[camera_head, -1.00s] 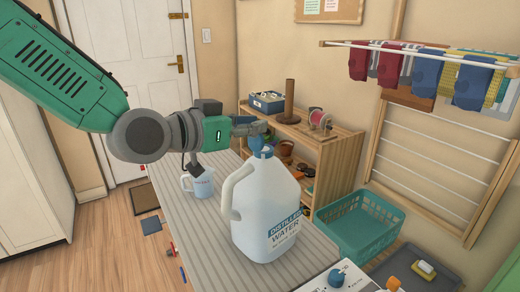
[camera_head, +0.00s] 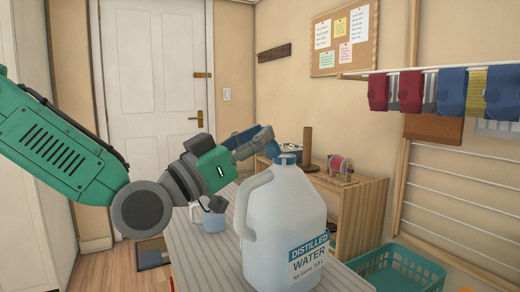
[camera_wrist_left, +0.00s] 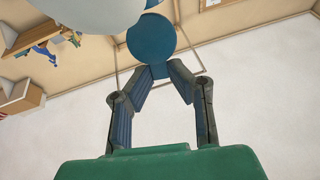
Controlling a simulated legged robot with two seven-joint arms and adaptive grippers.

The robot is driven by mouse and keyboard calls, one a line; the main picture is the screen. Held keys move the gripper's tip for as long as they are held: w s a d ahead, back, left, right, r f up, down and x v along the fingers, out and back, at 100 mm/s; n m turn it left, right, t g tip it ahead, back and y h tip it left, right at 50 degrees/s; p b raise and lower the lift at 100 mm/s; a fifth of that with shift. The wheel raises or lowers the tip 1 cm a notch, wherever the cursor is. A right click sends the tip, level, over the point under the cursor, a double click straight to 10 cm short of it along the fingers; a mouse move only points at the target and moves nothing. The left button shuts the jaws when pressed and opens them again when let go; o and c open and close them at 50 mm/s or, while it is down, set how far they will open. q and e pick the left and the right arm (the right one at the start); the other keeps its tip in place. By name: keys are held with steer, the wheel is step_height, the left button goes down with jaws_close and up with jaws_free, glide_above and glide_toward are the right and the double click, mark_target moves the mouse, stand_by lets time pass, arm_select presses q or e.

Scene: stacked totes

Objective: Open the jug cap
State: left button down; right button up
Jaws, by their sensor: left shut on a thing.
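The white translucent jug (camera_head: 285,230) labelled distilled water stands upright on the grey striped bench top (camera_head: 205,262). Blue shows at its mouth (camera_head: 286,159). My left gripper (camera_head: 266,138) is just above and left of the mouth, its fingers pointing right. In the left wrist view its fingertips (camera_wrist_left: 161,72) close on the near edge of a round blue cap lid (camera_wrist_left: 150,38). The pale jug body (camera_wrist_left: 85,14) lies beyond, with a small blue part beside the lid. Whether the lid still joins the neck I cannot tell. My right gripper is not in view.
A wooden shelf (camera_head: 350,215) with a spool and post stands behind. A teal basket (camera_head: 395,270) is at right, under a wall drying rack with cloths. The bench is clear in front.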

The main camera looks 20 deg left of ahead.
arm_select(q)
steer(key=shift+f, duration=0.15)
steer(key=c, duration=1.5)
jaws_free()
steer(key=shift+a, duration=0.1)
step_height(320, 180, up, 10)
steer(key=shift+w+a, duration=0.1)
